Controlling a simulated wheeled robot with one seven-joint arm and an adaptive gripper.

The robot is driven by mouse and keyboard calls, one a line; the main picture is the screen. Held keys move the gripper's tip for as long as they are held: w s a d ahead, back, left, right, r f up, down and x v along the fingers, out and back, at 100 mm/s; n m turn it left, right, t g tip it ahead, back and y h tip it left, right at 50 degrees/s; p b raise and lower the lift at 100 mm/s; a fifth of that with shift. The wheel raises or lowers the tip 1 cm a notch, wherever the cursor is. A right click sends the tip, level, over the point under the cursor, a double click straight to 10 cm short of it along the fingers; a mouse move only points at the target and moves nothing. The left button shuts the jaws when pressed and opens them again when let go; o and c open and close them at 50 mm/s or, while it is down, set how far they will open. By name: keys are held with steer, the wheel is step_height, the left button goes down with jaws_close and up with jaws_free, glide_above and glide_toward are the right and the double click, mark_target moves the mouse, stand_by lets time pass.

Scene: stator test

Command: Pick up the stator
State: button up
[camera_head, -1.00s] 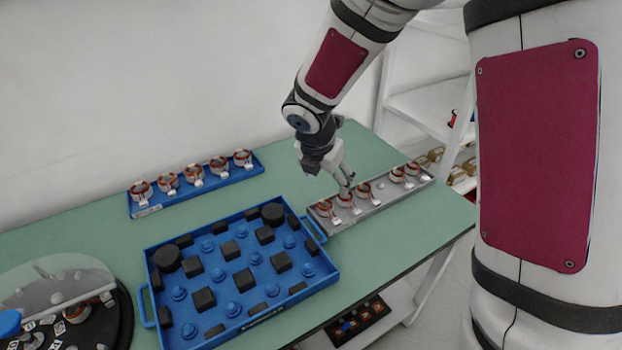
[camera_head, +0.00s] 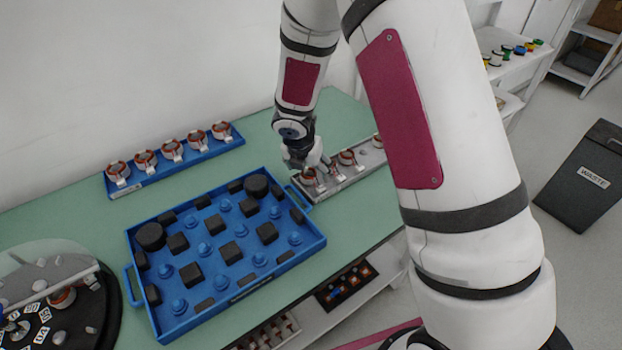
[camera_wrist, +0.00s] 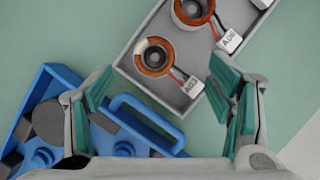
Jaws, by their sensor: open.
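Several stators, copper-red rings with white labels, stand in a grey tray (camera_wrist: 170,100). In the wrist view one stator (camera_wrist: 154,57), with a white label at its lower right, lies at the tray's near end, ahead of my gripper (camera_wrist: 162,88). A second stator (camera_wrist: 192,10) is cut by the top edge. My gripper is open, with one teal-padded finger on each side and nothing between them. In the head view my gripper (camera_head: 316,168) is just above the tray's left end, close to the end stator (camera_head: 309,177); the exact gap is unclear. My arm hides part of the tray.
A blue tray (camera_head: 318,246) with black blocks and blue pegs sits left of the grey tray, its handle close by. A blue rack (camera_head: 181,164) of stators stands behind. A round fixture (camera_head: 108,310) is at left. The green table (camera_head: 80,225) has clear strips between.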

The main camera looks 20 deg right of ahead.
mark_target(310, 173)
steer(key=shift+x, duration=1.8)
steer(key=shift+w+d, duration=0.1)
steer(key=c, duration=1.6)
steer(key=shift+r, duration=0.1)
steer(key=shift+c, duration=0.2)
